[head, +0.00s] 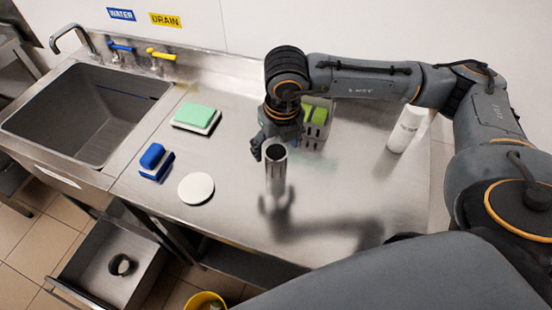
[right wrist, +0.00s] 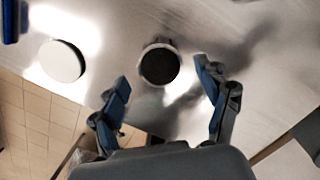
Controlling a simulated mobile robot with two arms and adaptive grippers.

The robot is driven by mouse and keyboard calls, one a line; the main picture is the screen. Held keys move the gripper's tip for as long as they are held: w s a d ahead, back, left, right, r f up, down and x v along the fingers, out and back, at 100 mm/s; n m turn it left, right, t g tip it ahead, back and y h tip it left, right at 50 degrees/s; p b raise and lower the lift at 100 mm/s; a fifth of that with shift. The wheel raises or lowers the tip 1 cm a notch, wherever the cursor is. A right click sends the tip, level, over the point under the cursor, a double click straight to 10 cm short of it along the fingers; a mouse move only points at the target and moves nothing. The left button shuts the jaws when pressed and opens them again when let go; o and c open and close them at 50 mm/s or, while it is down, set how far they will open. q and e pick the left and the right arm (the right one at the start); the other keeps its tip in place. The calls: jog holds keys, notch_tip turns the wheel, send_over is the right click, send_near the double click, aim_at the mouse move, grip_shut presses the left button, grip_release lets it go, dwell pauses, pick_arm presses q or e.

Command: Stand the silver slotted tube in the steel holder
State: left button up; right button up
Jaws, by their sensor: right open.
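The silver tube (head: 276,178) stands upright on the steel counter in the head view, its dark round open top facing up. Its slots cannot be made out. In the right wrist view the tube's dark mouth (right wrist: 159,65) lies just beyond and between the fingertips. My right gripper (head: 268,150) is open and empty, close behind the tube's top. The wrist view shows its two fingers (right wrist: 165,78) spread apart. A perforated steel holder (head: 313,136) with green items in it stands behind and right of the tube, partly hidden by my gripper. My left gripper is out of view.
A white round disc (head: 196,188), a blue sponge block (head: 153,160) and a green-white pad (head: 196,117) lie left of the tube. A white bottle (head: 407,128) stands at right. The sink (head: 85,105) is far left. The front right counter is clear.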

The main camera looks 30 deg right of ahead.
aim_at(276, 153)
jog(key=shift+f+p, duration=0.55)
jog(key=shift+f, duration=0.05)
jog(key=f, duration=0.1)
jog(key=f+p, duration=0.1)
jog(key=f, duration=0.1)
jog(key=shift+w+d+f, duration=0.15)
jog(key=shift+w+f, duration=0.1)
jog(key=shift+w, duration=0.05)
jog(key=shift+w+f, duration=0.1)
jog(key=shift+f, duration=0.25)
jog(key=c, duration=1.4)
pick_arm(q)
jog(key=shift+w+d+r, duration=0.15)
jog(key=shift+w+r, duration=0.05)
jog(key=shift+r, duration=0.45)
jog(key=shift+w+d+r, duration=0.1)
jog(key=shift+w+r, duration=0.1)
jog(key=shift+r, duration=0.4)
pick_arm(e)
jog(key=shift+r, duration=0.1)
jog(key=shift+c, duration=0.3)
jog(key=shift+r, duration=0.1)
